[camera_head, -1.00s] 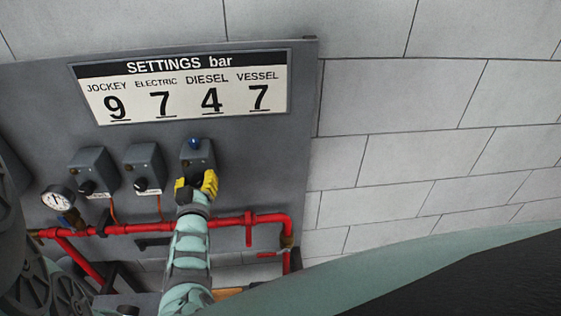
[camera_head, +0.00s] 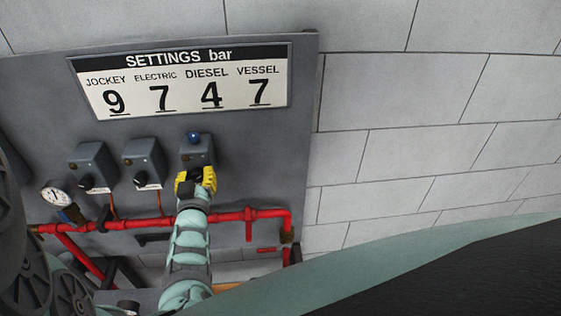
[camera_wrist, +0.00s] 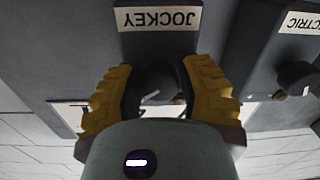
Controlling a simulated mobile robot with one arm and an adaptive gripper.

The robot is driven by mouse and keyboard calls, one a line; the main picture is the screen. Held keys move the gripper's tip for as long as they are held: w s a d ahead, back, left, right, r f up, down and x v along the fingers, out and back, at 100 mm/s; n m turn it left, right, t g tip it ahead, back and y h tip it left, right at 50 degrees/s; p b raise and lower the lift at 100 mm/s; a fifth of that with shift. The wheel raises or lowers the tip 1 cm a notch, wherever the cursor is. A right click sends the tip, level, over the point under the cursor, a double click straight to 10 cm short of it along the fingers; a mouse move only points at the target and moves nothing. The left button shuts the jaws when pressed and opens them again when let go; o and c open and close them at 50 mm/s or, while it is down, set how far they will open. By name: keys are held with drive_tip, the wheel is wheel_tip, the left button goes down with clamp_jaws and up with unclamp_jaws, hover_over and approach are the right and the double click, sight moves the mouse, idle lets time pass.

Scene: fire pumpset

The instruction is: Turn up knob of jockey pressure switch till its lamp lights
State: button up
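The jockey pressure switch is the rightmost grey box (camera_head: 196,152) of three on the panel in the head view. A blue lamp (camera_head: 194,138) sits on top; I cannot tell whether it is lit. In the wrist view its JOCKEY label (camera_wrist: 158,18) is upside down. Its dark round knob (camera_wrist: 158,80), with a white pointer mark, lies between the two yellow fingers of my gripper (camera_wrist: 158,88). The fingers appear closed against the knob's sides. In the head view my gripper (camera_head: 196,180) covers the knob.
Two similar switch boxes stand to the left, the middle one (camera_head: 143,160) and the far one (camera_head: 92,165). A settings sign (camera_head: 180,85) above reads jockey 9. A pressure gauge (camera_head: 55,194) is at left. A red pipe (camera_head: 160,224) runs below the switches.

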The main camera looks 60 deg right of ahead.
drive_tip(key=o, duration=0.5)
drive_tip(key=shift+c, duration=0.2)
drive_tip(key=v, duration=1.2)
